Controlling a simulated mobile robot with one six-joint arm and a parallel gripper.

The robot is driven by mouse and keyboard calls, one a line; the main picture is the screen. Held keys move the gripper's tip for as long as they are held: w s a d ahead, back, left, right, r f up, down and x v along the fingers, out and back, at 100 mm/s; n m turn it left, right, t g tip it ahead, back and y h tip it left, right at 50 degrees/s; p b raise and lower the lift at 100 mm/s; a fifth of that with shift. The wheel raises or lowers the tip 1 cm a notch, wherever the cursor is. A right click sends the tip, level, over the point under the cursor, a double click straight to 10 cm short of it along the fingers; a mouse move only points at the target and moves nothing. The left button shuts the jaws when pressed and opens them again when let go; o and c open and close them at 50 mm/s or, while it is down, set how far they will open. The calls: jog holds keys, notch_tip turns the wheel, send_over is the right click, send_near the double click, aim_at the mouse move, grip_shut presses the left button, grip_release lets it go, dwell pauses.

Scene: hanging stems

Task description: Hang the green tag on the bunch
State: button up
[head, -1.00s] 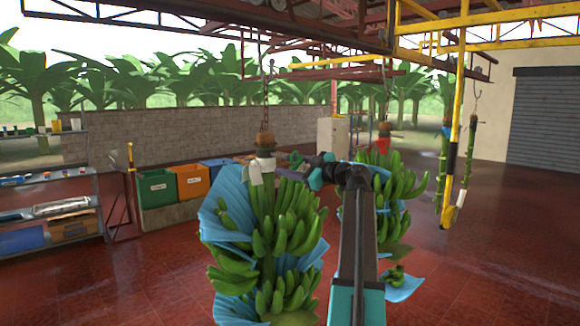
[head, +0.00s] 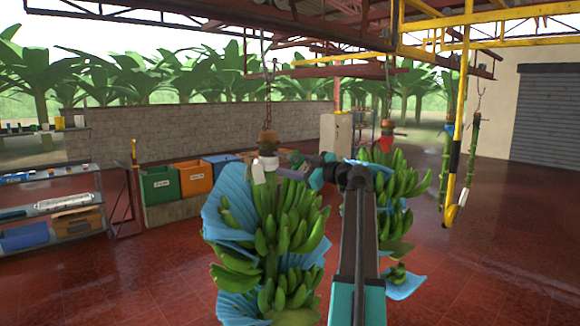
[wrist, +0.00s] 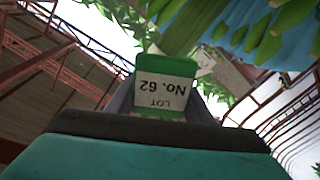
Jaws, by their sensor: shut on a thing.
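The green tag (wrist: 165,85), with a white label reading "LOT No. 62" upside down, is held between my gripper's jaws (wrist: 160,108) in the wrist view. The near bunch (head: 285,230) of green bananas hangs by a chain, with blue sheeting on its left. Its stem (head: 268,138) is brown at the top and carries a white piece (head: 259,172). In the head view my gripper (head: 283,172) is close to the stem's right side. The tag cannot be made out there, and I cannot tell whether it touches the stem. In the wrist view the stem (wrist: 186,28) lies just beyond the tag.
A second bunch (head: 395,200) hangs behind my arm on the right. A shelf (head: 55,205) and coloured bins (head: 160,184) stand at left. The red floor is open.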

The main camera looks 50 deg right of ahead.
aim_at(275, 161)
jog(key=shift+w+p, duration=0.7)
jog(key=shift+w, duration=0.1)
dwell(0.6)
jog(key=shift+w+p, duration=0.1)
jog(key=shift+p, duration=0.55)
dwell(1.5)
jog(key=shift+w+d+p, duration=0.15)
jog(key=shift+w+p, duration=0.35)
jog(key=shift+w, duration=0.35)
dwell(1.6)
jog(key=shift+w, duration=0.55)
dwell(0.5)
